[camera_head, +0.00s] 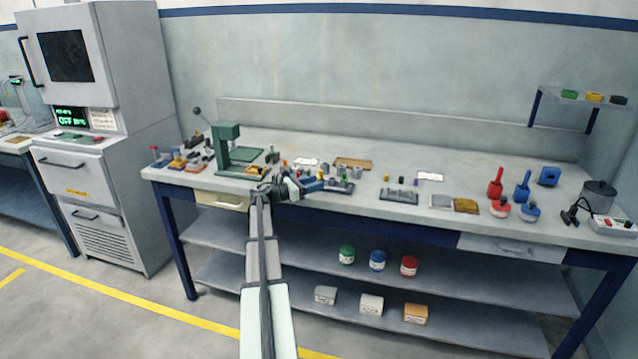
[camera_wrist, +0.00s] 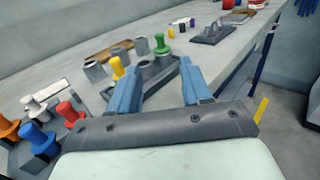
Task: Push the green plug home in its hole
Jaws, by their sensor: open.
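The green plug (camera_wrist: 160,44) stands upright in the wrist view, with its knob and part of its stem showing above a grey cylindrical socket (camera_wrist: 164,59). The socket sits at the far end of a dark grey rack (camera_wrist: 162,82). My gripper (camera_wrist: 159,66) is open and empty, its two blue fingers pointing toward the rack, with the green plug beyond and between the fingertips in the picture. I cannot tell how deep the plug sits.
A yellow plug (camera_wrist: 118,68) stands close to my left finger. Red (camera_wrist: 68,111), blue (camera_wrist: 39,138), orange (camera_wrist: 10,130) and white (camera_wrist: 36,108) plugs stand at the left. Another rack (camera_wrist: 212,34) lies farther along the bench. A green press (camera_head: 228,148) stands left of my gripper.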

